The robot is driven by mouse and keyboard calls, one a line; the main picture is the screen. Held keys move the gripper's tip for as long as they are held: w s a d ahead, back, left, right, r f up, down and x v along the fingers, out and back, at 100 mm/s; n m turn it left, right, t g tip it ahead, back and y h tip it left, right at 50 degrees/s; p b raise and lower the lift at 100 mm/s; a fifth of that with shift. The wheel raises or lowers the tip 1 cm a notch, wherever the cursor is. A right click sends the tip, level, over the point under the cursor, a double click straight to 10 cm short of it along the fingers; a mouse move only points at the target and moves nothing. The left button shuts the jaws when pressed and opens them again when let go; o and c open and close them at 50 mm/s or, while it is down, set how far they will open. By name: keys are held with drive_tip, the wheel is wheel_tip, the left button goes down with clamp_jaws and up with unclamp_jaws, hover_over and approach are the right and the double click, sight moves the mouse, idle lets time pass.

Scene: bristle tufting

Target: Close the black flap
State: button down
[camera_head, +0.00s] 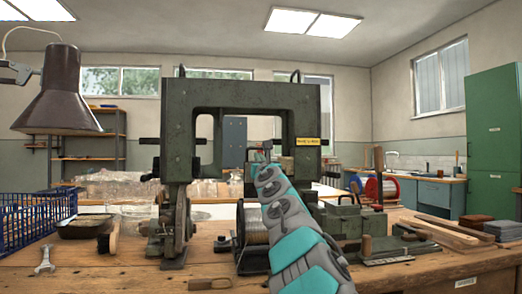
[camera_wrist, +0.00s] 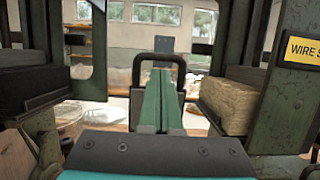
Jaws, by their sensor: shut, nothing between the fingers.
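My gripper (camera_head: 266,155) reaches into the opening of a dark green machine (camera_head: 180,110). In the wrist view, its green fingers (camera_wrist: 157,95) are together, with nothing seen between them. A black arched bar (camera_wrist: 157,56) stands just behind and around the fingertips; I cannot tell whether they touch it or whether it belongs to the black flap. No plain flap face shows, and its angle cannot be told. My arm hides part of the machine's middle in the head view.
A yellow label (camera_head: 307,141) is on the right side.

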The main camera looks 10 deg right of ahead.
drive_tip(key=p+x, duration=0.3)
drive_tip(key=shift+w+p, duration=0.2)
drive_tip(key=shift+p, duration=0.15)
idle(0.4)
drive_tip(key=shift+s+t, duration=0.3)
drive_tip(key=shift+s, duration=0.1)
